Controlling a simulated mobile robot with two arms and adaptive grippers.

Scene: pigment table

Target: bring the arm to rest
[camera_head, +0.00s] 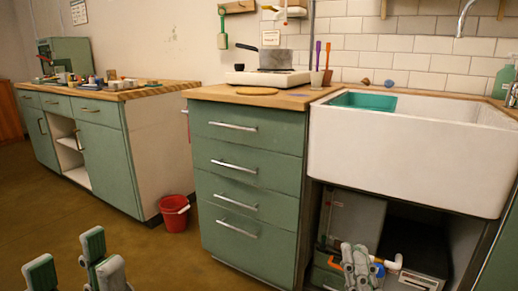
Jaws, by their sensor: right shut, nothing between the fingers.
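My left gripper (72,268) is at the bottom left of the head view. Its green-padded fingers stand apart with nothing between them. My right gripper (360,262) is at the bottom, right of the middle, in front of the open space under the sink. Its fingers are together and hold nothing. Both grippers show low in the picture, below the counter tops, and the arms behind them are cut off by the bottom edge.
A green drawer cabinet (245,185) stands in the middle, beside a white sink (410,150). A red bucket (174,214) sits on the floor left of it. A second green cabinet (95,160) with small items on top is at the left. Brown floor (60,235) lies open in front.

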